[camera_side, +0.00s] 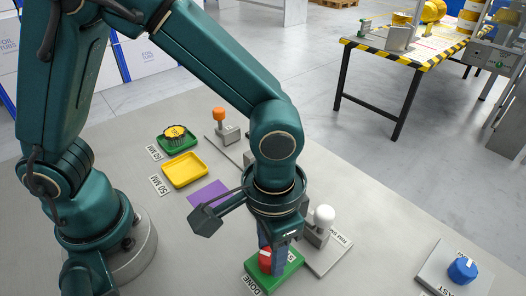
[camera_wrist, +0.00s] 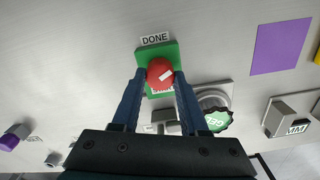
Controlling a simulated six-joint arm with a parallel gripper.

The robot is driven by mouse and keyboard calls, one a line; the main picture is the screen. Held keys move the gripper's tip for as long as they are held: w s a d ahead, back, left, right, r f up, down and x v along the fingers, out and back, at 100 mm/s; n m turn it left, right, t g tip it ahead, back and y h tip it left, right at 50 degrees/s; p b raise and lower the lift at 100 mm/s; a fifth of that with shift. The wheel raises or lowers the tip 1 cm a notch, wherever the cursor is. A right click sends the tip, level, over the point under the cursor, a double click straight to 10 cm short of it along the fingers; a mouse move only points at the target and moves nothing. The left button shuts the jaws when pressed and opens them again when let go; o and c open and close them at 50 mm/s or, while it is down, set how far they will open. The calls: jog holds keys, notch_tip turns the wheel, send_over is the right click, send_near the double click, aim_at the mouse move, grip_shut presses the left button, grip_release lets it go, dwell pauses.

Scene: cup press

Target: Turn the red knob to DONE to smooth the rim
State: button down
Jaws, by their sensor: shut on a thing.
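The red knob (camera_wrist: 160,72) sits on a green plate (camera_wrist: 143,52) with a DONE label (camera_wrist: 155,39) at its far edge in the wrist view. A white mark shows on the knob's top, slanting, not pointing straight at the label. My gripper (camera_wrist: 160,78) is shut on the knob, one blue finger on each side. In the side view the knob (camera_side: 265,260) shows partly behind my fingers, on the green plate (camera_side: 291,268) at the bottom middle. Another label on the plate, below the knob in the wrist view, is partly hidden.
A white-knobbed lever (camera_side: 324,215) on a grey plate stands close to the right of my gripper. A yellow tray (camera_side: 185,170), a green tray (camera_side: 178,141), a purple square (camera_side: 208,194) and an orange-topped lever (camera_side: 219,114) lie behind. A blue knob (camera_side: 463,270) is at far right.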

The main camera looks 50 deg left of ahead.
aim_at(270, 254)
jog(key=n, duration=0.6)
jog(key=shift+n, duration=0.3)
jog(key=n, duration=0.5)
jog(key=shift+n, duration=0.4)
jog(key=shift+c, duration=2.1)
grip_release()
jog(key=shift+r, duration=2.6)
